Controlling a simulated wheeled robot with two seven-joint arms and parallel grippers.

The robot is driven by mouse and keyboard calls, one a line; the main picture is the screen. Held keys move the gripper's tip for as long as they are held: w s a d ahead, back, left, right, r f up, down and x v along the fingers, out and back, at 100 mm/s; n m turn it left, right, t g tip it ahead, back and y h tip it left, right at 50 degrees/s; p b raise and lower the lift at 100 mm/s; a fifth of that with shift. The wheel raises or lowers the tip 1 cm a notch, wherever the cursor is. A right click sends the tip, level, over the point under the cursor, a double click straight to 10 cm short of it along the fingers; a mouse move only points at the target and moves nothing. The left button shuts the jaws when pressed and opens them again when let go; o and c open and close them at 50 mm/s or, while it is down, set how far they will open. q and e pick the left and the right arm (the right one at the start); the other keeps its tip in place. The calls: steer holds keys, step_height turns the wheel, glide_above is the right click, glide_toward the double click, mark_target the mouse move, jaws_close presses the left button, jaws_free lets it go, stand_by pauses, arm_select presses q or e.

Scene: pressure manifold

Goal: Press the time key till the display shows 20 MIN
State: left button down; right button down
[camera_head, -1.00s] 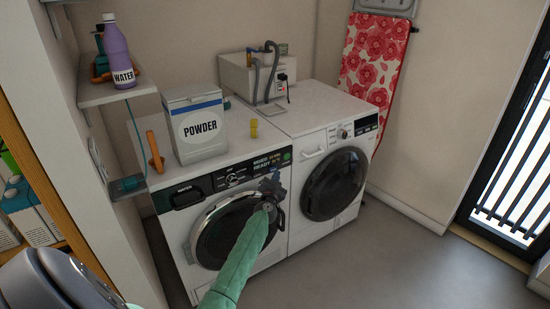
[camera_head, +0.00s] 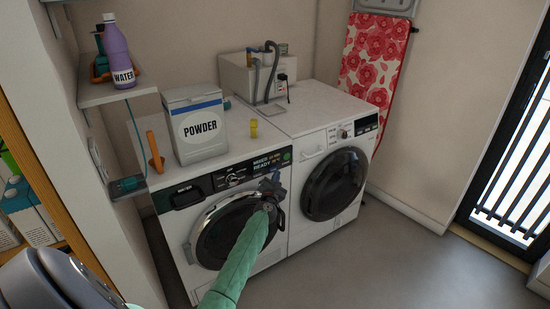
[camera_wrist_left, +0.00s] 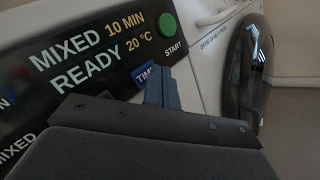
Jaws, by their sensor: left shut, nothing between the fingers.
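The left washing machine's display (camera_head: 267,162) is on its dark front panel. In the left wrist view the display (camera_wrist_left: 95,48) reads MIXED, 10 MIN, READY, 20 °C. The blue TIME key (camera_wrist_left: 145,74) is below the display's right end, partly hidden by my fingers. My left gripper (camera_head: 273,181) is in front of the panel, under the display. In the left wrist view my left gripper (camera_wrist_left: 162,84) is shut and empty, its fingertips right beside the TIME key. I cannot tell whether they touch it. My right gripper is not in view.
A green START button (camera_wrist_left: 168,26) is just above and right of the key. A powder box (camera_head: 195,125) and a yellow cup (camera_head: 253,129) stand on the machine. A second machine (camera_head: 330,175) stands to the right. The floor in front is clear.

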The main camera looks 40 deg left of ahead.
arm_select(q)
steer(key=shift+w+a, duration=0.1)
steer(key=shift+a, duration=0.05)
steer(key=shift+a, duration=0.15)
steer(key=shift+w+a, duration=0.1)
steer(key=shift+a, duration=0.1)
stand_by(0.7)
steer(key=shift+s+d, duration=0.2)
steer(key=shift+d, duration=0.35)
